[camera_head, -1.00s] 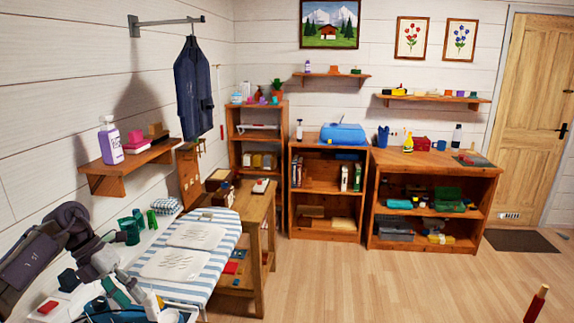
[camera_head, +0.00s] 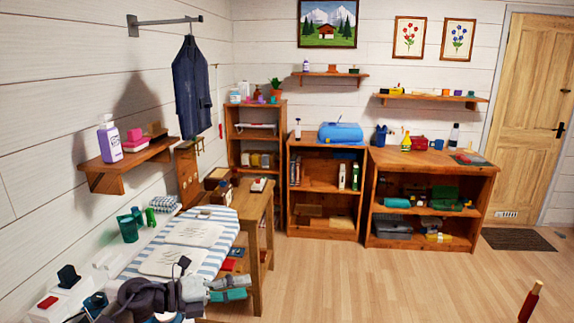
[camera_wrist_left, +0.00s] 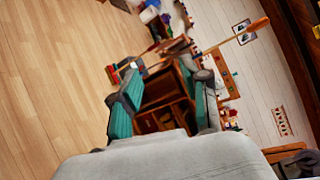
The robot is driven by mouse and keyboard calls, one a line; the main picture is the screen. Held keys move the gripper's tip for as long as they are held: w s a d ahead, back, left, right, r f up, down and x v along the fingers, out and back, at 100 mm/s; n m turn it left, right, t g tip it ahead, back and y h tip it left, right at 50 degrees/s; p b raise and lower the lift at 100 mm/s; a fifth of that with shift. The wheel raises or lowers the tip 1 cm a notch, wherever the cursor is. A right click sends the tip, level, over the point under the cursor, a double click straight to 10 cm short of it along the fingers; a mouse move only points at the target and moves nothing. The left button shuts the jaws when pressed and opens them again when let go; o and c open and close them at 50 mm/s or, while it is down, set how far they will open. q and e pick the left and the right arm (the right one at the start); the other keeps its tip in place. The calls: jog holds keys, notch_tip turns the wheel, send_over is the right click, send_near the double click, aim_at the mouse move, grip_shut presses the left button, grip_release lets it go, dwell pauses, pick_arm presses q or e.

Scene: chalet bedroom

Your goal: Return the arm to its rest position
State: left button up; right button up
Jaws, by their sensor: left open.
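My left arm (camera_head: 150,295) comes in low at the left of the head view, in front of the striped ironing board. My left gripper (camera_head: 238,287) points to the right, with its teal fingers apart. In the left wrist view the gripper (camera_wrist_left: 165,95) shows two spread teal fingers with nothing held between them. My right gripper is in neither view.
The striped board (camera_head: 222,228) holds white cloths, partly hidden by my arm. A wooden table (camera_head: 258,208) stands behind it. A wall shelf (camera_head: 120,165) juts out at left. Shelf units (camera_head: 325,180) line the back wall.

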pick_arm(q)
jog(key=s+a+f+n+t+y, duration=0.45)
jog(key=n+y, duration=0.35)
jog(key=n, duration=0.6)
jog(key=s+a+f+n+t+y, duration=0.4)
jog(key=s+n+y, duration=0.25)
jog(key=n, duration=0.75)
jog(key=s+a+f+n+g, duration=0.1)
jog(key=s+f+n+g, duration=0.35)
jog(key=s, duration=0.75)
jog(key=s+f+n+g, duration=0.1)
jog(key=s+f+g, duration=0.5)
jog(key=s, duration=0.6)
jog(key=s+f+g, duration=0.2)
jog(key=s+f, duration=0.1)
jog(key=f, duration=2.4)
jog(key=s+a+f+g, duration=0.1)
jog(key=s+a+f, duration=0.2)
jog(key=s+f, duration=1.1)
jog(key=shift+s+f+m, duration=0.2)
jog(key=shift+s+m, duration=0.15)
jog(key=shift+s, duration=0.65)
